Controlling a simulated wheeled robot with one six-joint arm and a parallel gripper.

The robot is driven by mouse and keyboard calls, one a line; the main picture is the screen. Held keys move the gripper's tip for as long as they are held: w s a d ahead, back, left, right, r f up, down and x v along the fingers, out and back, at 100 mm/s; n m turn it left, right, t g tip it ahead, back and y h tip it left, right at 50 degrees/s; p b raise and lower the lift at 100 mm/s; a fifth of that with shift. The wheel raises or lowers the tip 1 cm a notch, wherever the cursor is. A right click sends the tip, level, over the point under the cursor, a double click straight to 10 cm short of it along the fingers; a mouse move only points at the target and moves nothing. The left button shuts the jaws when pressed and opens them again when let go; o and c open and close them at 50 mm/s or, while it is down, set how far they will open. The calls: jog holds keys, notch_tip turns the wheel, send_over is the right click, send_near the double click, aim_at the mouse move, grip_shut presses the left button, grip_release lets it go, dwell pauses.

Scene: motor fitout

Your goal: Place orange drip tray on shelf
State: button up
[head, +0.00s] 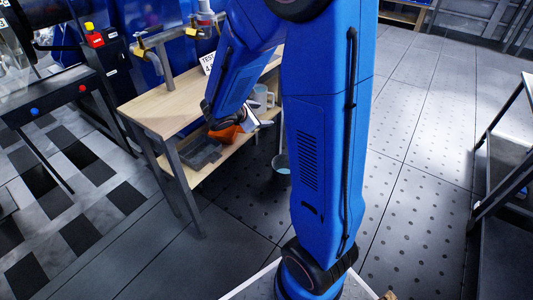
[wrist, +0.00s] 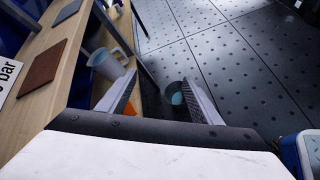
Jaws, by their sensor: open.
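The orange drip tray (head: 224,134) is at the bench's lower wooden shelf (head: 232,152), partly hidden behind my arm in the head view. I cannot tell whether it rests flat. Only a small orange patch (wrist: 131,110) shows in the wrist view, beside the left finger. My gripper (wrist: 160,78) is open, with its two fingers wide apart and nothing visible between their tips. In the head view my gripper (head: 256,121) is just right of the orange tray, close to it; whether they touch is unclear.
A dark grey tray (head: 201,152) lies left on the lower shelf. A mug (wrist: 109,63) stands near my left finger. A bucket (wrist: 174,96) stands on the floor beyond the fingers. The bench top (head: 155,107) is above the shelf. Open floor (head: 415,150) lies right.

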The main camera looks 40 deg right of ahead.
jog(key=s+a+r+m+g+y, duration=0.1)
jog(key=s+a+r+m+y, duration=0.15)
jog(key=s+m, duration=0.4)
jog(key=s+a+r+m+g+y, duration=0.1)
jog(key=s+r+m, duration=0.25)
jog(key=s, duration=0.55)
jog(key=s+a+r+m+t+y, duration=0.1)
jog(key=s+a+r+m+y, duration=0.1)
jog(key=s+a, duration=0.4)
jog(key=s+a+r+m+t+y, duration=0.1)
jog(key=s+a+r+m+y, duration=0.2)
jog(key=s+a+m+y, duration=0.1)
jog(key=s+a+y, duration=0.1)
jog(key=s+a, duration=0.1)
jog(key=a, duration=0.1)
jog(key=shift+a+r+t, duration=0.15)
jog(key=shift+a+t, duration=0.05)
jog(key=shift+t, duration=0.1)
